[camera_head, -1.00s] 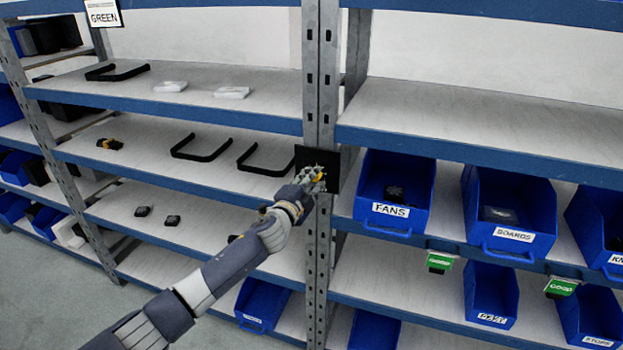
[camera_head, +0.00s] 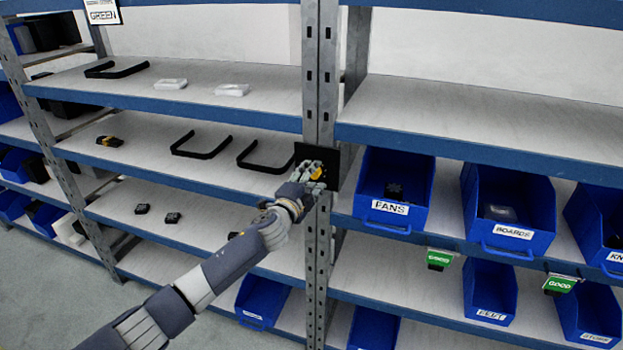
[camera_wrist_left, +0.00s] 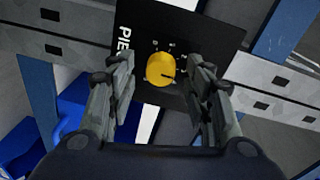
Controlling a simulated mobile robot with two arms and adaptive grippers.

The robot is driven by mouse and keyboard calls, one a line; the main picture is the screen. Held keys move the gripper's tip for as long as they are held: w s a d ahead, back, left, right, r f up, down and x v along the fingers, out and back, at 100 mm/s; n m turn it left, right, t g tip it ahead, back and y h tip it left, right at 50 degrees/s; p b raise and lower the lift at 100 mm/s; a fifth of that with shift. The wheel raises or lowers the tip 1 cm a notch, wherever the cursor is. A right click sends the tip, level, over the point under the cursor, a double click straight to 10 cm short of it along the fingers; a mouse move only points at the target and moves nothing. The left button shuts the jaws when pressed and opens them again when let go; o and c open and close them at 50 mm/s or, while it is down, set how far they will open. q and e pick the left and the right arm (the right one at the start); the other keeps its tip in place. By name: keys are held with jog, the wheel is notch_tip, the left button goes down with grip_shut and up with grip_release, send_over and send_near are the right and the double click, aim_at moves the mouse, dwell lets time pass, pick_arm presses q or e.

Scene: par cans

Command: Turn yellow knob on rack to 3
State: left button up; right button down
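The yellow knob (camera_head: 318,173) is on a black panel (camera_head: 334,160) fixed to the rack's grey upright. My left gripper (camera_head: 316,180) is at the panel. In the left wrist view its fingers (camera_wrist_left: 160,85) are spread on either side of the knob, with a visible gap on both sides. The marks are too small to read surely. My right gripper is in neither view.
A blue bin marked FANS (camera_head: 394,190) stands just right of the panel, with a BOARDS bin (camera_head: 508,212) beyond it. The grey upright (camera_head: 318,80) runs behind the panel. Black brackets (camera_head: 200,146) lie on the shelf to the left.

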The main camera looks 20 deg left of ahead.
pick_arm(q)
jog(key=s+a, duration=0.1)
jog(key=s, duration=1.1)
jog(key=shift+r, duration=0.3)
jog(key=shift+a+f, duration=0.1)
